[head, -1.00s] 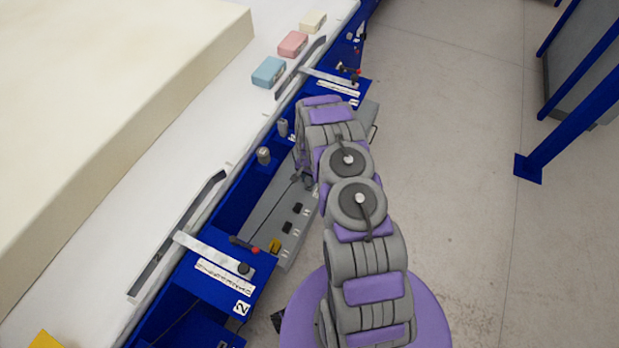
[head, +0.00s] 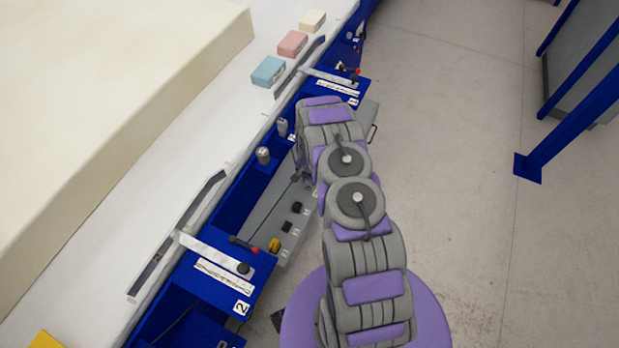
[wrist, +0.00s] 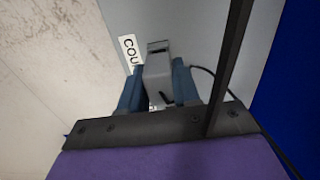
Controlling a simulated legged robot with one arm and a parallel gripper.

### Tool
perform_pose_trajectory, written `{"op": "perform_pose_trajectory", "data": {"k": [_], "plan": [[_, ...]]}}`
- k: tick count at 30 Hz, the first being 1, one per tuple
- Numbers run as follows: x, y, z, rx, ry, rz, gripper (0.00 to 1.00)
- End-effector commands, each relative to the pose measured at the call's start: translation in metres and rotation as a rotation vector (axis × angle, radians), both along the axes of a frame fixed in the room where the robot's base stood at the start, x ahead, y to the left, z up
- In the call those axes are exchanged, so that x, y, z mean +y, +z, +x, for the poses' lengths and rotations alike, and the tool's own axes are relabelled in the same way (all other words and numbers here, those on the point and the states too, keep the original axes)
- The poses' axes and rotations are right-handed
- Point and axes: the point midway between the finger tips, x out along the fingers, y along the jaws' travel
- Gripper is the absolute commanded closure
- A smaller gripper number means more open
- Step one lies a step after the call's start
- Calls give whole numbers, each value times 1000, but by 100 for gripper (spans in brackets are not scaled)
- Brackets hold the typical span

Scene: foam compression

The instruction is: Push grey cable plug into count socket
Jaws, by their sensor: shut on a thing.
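In the wrist view my gripper (wrist: 160,90) has its two blue fingers on either side of the grey plug (wrist: 158,68) and is shut on it. The plug's far end lies close to a white label (wrist: 131,52) reading "COU", the rest of it hidden. The label is on a grey panel (wrist: 195,30). The socket itself is hidden behind the plug, and I cannot tell whether the plug is in it. A thin dark cable (wrist: 206,72) shows right of the gripper. In the head view my arm hides the gripper and plug; the grey panel (head: 262,222) shows beside it.
Foam blocks (head: 268,72) lie on the white bench at upper left. Floor at right is clear up to a blue post (head: 560,120).

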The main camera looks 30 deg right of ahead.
Motion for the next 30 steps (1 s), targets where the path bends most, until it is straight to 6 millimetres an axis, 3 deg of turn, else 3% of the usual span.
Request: {"op": "perform_pose_trajectory", "data": {"k": [23,24,30], "plan": [[0,-14,0,0,0,0,100],[0,-15,0,0,0,0,68],[0,-14,0,0,0,0,49]]}}
